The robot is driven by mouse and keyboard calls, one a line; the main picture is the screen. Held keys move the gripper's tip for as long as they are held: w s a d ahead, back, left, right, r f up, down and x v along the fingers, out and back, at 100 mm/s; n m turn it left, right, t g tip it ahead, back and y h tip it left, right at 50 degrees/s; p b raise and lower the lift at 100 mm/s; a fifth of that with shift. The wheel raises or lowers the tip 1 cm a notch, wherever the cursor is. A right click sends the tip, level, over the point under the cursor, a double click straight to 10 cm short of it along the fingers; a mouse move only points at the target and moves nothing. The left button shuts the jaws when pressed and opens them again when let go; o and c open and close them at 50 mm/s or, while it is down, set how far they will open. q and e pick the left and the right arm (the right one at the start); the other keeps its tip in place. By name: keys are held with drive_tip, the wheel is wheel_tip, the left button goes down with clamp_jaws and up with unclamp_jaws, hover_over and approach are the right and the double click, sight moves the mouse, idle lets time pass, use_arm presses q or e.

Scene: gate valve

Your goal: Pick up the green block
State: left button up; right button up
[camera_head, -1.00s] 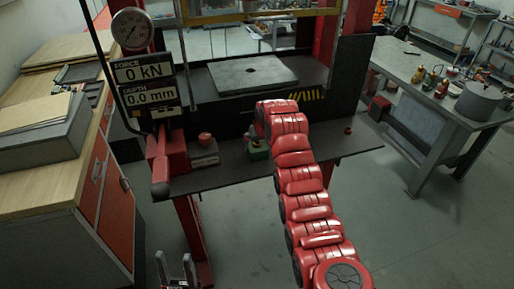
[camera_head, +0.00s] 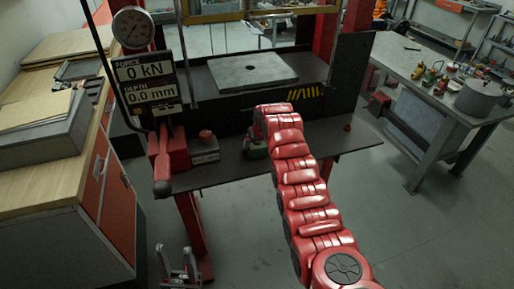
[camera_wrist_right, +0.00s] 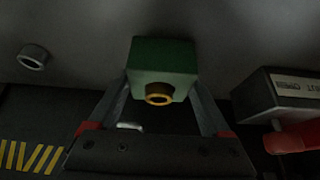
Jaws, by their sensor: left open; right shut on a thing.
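The green block (camera_wrist_right: 162,58) sits between the fingers of my right gripper (camera_wrist_right: 162,88) in the right wrist view. A yellow-rimmed round hole or boss shows on its near face. My right gripper is shut on the block. Whether the block touches the shelf I cannot tell. My left gripper (camera_head: 178,256) is open and empty, low at the bottom left of the head view, away from the block.
A labelled box with a red knob (camera_head: 205,149) stands left of the block on the shelf (camera_head: 225,172). A red lever (camera_head: 162,170) is farther left. A small ring (camera_head: 347,127) lies to the right. The press plate (camera_head: 235,72) is behind. The shelf's right part is mostly clear.

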clamp_jaws()
drive_tip(key=shift+r, duration=0.1)
